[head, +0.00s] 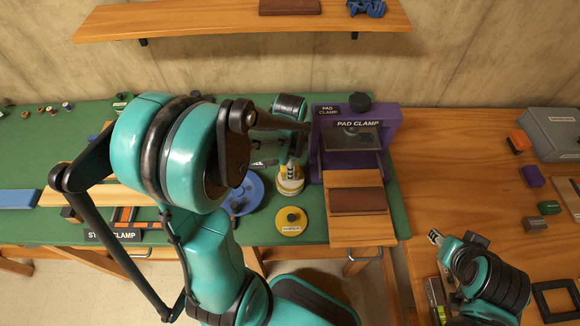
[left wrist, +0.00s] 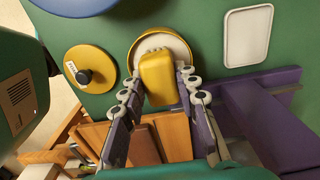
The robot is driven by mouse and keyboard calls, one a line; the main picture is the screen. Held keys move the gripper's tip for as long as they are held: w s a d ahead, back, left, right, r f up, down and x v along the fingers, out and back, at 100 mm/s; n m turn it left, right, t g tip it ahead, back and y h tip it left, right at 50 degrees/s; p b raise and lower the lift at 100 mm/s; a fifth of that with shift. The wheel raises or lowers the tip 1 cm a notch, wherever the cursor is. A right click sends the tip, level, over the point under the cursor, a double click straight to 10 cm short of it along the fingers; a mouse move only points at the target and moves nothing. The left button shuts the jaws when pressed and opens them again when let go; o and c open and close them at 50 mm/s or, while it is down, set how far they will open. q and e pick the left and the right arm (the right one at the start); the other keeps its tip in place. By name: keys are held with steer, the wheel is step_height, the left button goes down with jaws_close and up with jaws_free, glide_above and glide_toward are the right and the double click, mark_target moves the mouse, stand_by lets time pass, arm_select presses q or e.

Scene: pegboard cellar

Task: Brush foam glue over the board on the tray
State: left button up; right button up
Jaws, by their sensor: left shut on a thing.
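My left gripper (head: 291,168) is shut on a yellow brush (left wrist: 160,80), which also shows between its fingers in the left wrist view. The brush's pale bristles are over or in the open yellow glue pot (head: 291,188); I cannot tell if they touch the glue. The pot's rim shows behind the brush in the left wrist view (left wrist: 183,42). The reddish-brown board (head: 358,201) lies on the wooden tray (head: 352,236), right of the pot and in front of the purple pad clamp (head: 388,150). My right gripper (head: 436,238) is over the right-hand table, its jaw opening unclear.
A yellow lid (head: 291,221) lies in front of the pot, and a blue lid (head: 251,187) left of it. A white rectangular pad (left wrist: 247,36) lies on the green top. Small blocks and a grey box (head: 552,135) are on the right-hand table.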

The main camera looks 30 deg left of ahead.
arm_select(q)
steer(key=shift+f+b, duration=0.45)
steer(key=shift+f, duration=0.05)
stand_by(1.2)
steer(key=shift+r, duration=0.1)
step_height(320, 180, up, 7)
steer(key=p, duration=0.5)
steer(key=shift+p, duration=0.4)
stand_by(0.6)
